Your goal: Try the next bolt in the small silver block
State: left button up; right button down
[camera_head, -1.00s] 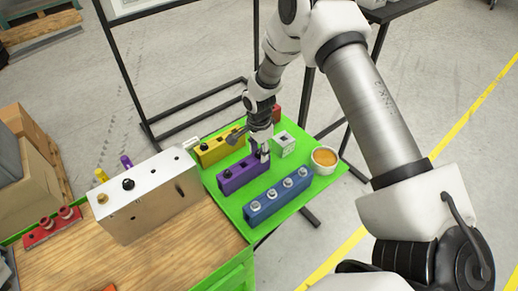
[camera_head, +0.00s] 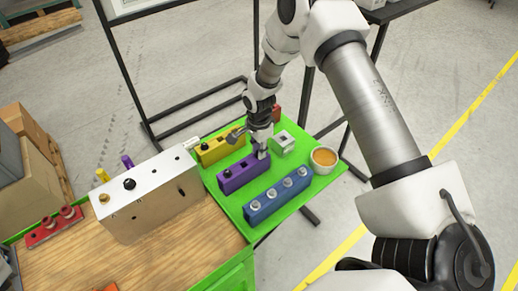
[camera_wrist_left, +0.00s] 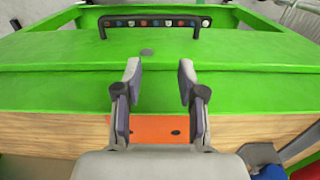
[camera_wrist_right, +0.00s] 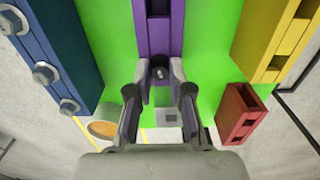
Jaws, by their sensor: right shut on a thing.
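The small silver block (camera_head: 284,143) stands on the green table top, just behind and right of the purple block. It shows partly between my fingers in the right wrist view (camera_wrist_right: 172,117), with a dark square opening. My right gripper (camera_head: 262,154) is at the far right end of the purple block (camera_head: 240,175). Its fingers are shut on a bolt (camera_wrist_right: 159,72), whose dark rounded head shows between the tips. Whether the bolt is still seated in the purple block is hidden. My left gripper (camera_wrist_left: 158,72) is open and empty, above the green table edge and an orange part.
A blue block (camera_head: 277,197) with several silver bolts stands in front. A yellow block (camera_head: 219,147) is behind left, a red block (camera_wrist_right: 240,113) lies near the silver block. A bowl (camera_head: 323,158) stands right. A big metal box (camera_head: 150,200) is left.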

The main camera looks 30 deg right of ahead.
jog(key=shift+r+p, duration=3.8)
jog(key=shift+r, duration=0.55)
jog(key=shift+f, duration=0.1)
